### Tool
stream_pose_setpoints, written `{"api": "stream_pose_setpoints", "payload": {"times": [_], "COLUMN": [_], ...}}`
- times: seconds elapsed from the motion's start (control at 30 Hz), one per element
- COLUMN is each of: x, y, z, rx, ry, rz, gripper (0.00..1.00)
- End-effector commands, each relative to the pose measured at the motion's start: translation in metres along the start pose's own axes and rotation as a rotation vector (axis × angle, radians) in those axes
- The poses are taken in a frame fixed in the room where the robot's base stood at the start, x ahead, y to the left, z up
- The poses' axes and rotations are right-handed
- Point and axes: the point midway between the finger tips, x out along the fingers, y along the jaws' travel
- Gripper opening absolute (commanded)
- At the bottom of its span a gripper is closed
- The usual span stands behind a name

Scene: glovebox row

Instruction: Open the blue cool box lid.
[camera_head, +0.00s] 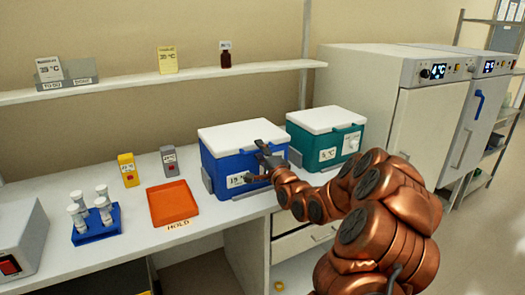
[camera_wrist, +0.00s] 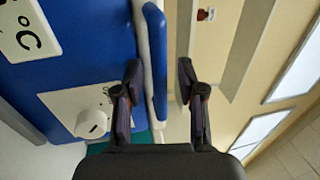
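The blue cool box (camera_head: 222,172) stands on the bench with its white lid (camera_head: 240,132) down. Its blue front, with a temperature label and a plate with a round white knob (camera_wrist: 92,124), fills the left of the wrist view. My gripper (camera_head: 267,157) is at the upper front of the box, near the lid's front edge. In the wrist view its two fingers are apart, with a blue lid handle (camera_wrist: 155,62) in the gap just beyond the tips. I cannot tell whether either finger touches it. My gripper hides part of the box front in the head view.
A teal cool box (camera_head: 325,145) with a white lid stands to the right. An orange tray (camera_head: 172,203), a yellow box (camera_head: 128,170), a grey box (camera_head: 169,160) and a blue vial rack (camera_head: 95,226) are to the left. A shelf (camera_head: 150,82) runs above the bench.

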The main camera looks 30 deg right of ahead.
Motion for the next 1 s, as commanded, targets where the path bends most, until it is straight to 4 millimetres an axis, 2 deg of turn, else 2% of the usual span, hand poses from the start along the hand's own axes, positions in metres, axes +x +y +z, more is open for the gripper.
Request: {"api": "stream_pose_setpoints", "payload": {"times": [0.07, 0.43, 0.9, 0.93, 1.0], "x": [0.0, 0.0, 0.0, 0.001, 0.001], "y": [0.0, 0.0, 0.0, 0.0, -0.001], "z": [0.0, 0.0, 0.0, -0.013, -0.005], "rx": [0.0, 0.0, 0.0, -0.003, 0.0], "ry": [0.0, 0.0, 0.0, 0.003, 0.0], "rz": [0.0, 0.001, 0.001, -0.001, 0.001], "gripper": [0.37, 0.0, 0.0, 0.0, 0.0]}}
